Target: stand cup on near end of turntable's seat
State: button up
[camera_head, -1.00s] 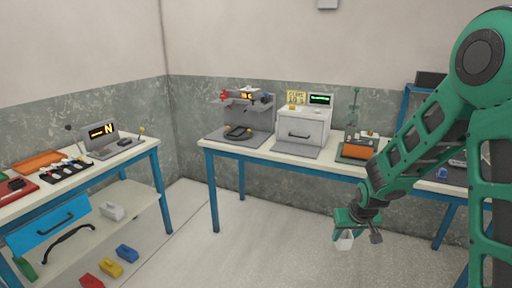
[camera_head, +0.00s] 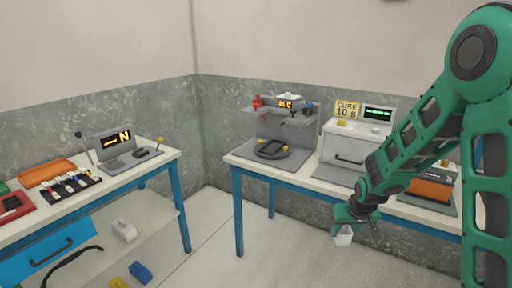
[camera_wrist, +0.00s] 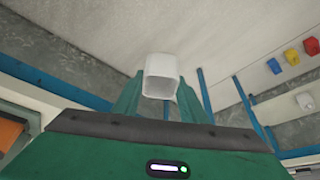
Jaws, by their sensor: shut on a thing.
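My gripper (camera_head: 352,219) is shut on a small white cup (camera_head: 343,236), held in the air over the floor in front of the back table. In the wrist view the cup (camera_wrist: 161,76) sits between the two green fingers, its open rim facing the camera. The turntable (camera_head: 270,154) is a dark round disc on the back table, with a dark frame-like seat (camera_head: 271,149) on it. The gripper is to the right of the turntable and nearer to me, apart from it.
A grey panel (camera_head: 282,124) with a display and a red part stands behind the turntable. A white box with a handle (camera_head: 352,148) stands to its right. Floor between the tables is clear.

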aim_at(267, 151)
jog(key=u, duration=0.25)
jog(key=i, duration=1.15)
jog(key=u, duration=0.4)
